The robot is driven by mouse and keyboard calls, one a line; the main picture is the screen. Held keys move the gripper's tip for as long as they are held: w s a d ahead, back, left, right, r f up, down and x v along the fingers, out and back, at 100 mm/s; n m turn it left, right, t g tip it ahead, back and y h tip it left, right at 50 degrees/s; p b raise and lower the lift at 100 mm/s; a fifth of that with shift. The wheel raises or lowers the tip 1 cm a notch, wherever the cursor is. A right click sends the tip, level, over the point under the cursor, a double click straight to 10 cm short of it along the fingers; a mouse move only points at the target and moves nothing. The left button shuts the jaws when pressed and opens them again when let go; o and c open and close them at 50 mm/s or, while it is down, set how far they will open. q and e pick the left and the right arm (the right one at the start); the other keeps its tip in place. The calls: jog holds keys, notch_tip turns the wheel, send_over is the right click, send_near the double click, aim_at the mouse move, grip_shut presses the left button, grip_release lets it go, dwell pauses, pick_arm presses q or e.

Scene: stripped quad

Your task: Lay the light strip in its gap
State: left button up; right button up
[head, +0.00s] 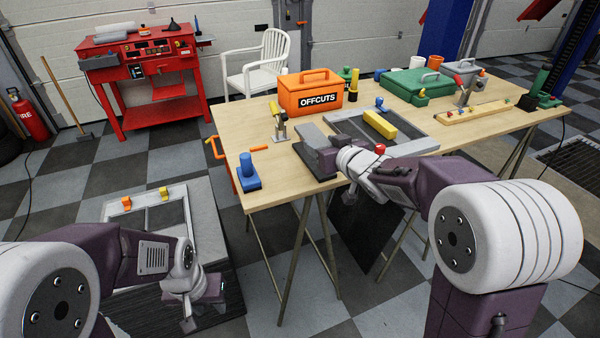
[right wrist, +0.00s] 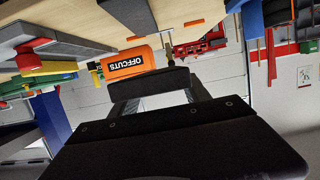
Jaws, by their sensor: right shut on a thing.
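My right gripper (head: 318,150) is over the left part of the wooden table, beside the grey frame (head: 425,146). It is shut on a short bar, which I take to be the light strip; it looks grey in the head view (head: 311,132) and dark, in shadow, between the fingers in the right wrist view (right wrist: 150,84). My arm hides part of the bar and the frame's near left side.
The orange OFFCUTS box (head: 310,97) stands behind my right gripper. A toggle clamp (head: 279,124) and a blue stand (head: 247,176) are to its left. A green case (head: 415,82) and a wooden rail (head: 470,113) occupy the right. A second frame (head: 115,211) lies low at left.

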jog(key=w+a+f+b, duration=0.2)
jog(key=a+f, duration=0.1)
jog(key=w+a+f+b, duration=0.1)
jog(key=a+b, duration=0.1)
jog(key=shift+w+a+f, duration=0.15)
jog(key=shift+a+f, duration=0.1)
send_over(284, 171)
notch_tip(284, 171, down, 2)
jog(key=shift+w+f+b, duration=0.15)
jog(key=shift+f+b, duration=0.1)
jog(key=shift+b, duration=0.1)
notch_tip(284, 171, down, 4)
jog(key=shift+r+b, duration=0.15)
jog(key=shift+b, duration=0.45)
jog(key=shift+f, duration=0.25)
jog(key=shift+r, duration=0.1)
jog(key=shift+f, duration=0.25)
jog(key=o, duration=1.5)
jog(key=shift+r, duration=0.2)
